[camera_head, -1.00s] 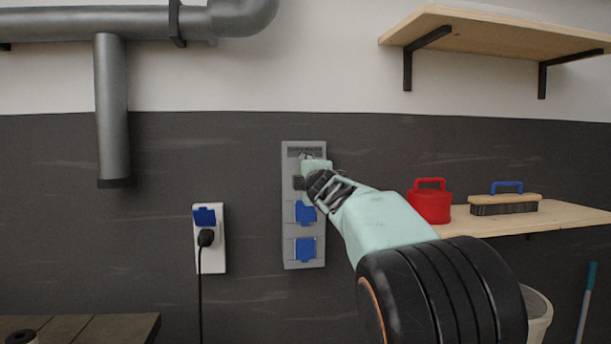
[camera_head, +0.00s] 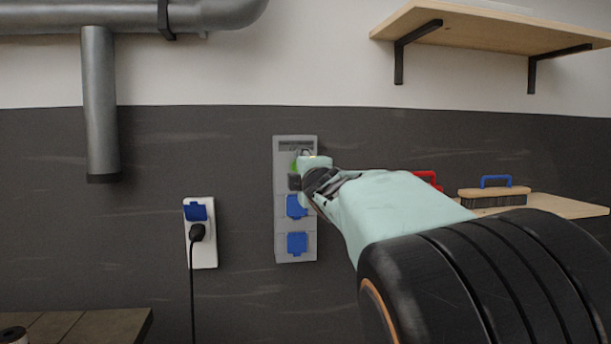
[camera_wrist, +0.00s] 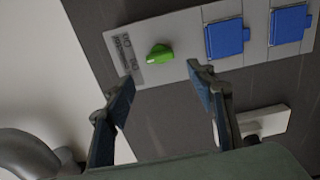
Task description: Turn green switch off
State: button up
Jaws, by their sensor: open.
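The green switch (camera_wrist: 159,54) is a rotary knob on a grey wall panel (camera_wrist: 182,37), beside two blue socket covers. In the wrist view it lies ahead of my gripper (camera_wrist: 160,75), between the fingertips' lines and a little above them. My gripper is open, with nothing between its fingers. I cannot tell whether a finger touches the panel.
A white socket box (camera_head: 205,245) with a black plug (camera_head: 197,232) and hanging cord is left of the panel. A grey pipe (camera_head: 100,110) runs at upper left. Wooden shelves (camera_head: 465,25) and a brush (camera_head: 493,196) are on the right.

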jog(key=shift+v, duration=2.3)
jog(key=shift+d+f, duration=0.1)
jog(key=shift+d, duration=0.05)
jog(key=s+d+f+m+g+h, duration=0.2)
jog(key=s+d+f+m+g, duration=0.1)
jog(key=s+d+f+m, duration=0.4)
jog(key=s+d+f+m+g+h, duration=0.15)
jog(key=s+d+f+m, duration=0.25)
jog(key=d+f, duration=0.45)
jog(key=s+d+f+m+g+h, duration=0.15)
jog(key=s+f+m, duration=0.3)
jog(key=s, duration=0.55)
jog(key=s+d+f+m+g+y, duration=0.1)
jog(key=s+d+f+m+g, duration=0.3)
jog(key=s, duration=0.6)
jog(key=s+a+f+m+g+h, duration=0.1)
jog(key=s+f+m+g, duration=0.1)
jog(key=s+f, duration=0.6)
notch_tip(320, 180, up, 27)
jog(key=s+p, duration=0.1)
jog(key=p, duration=2.4)
jog(key=shift+s, duration=0.25)
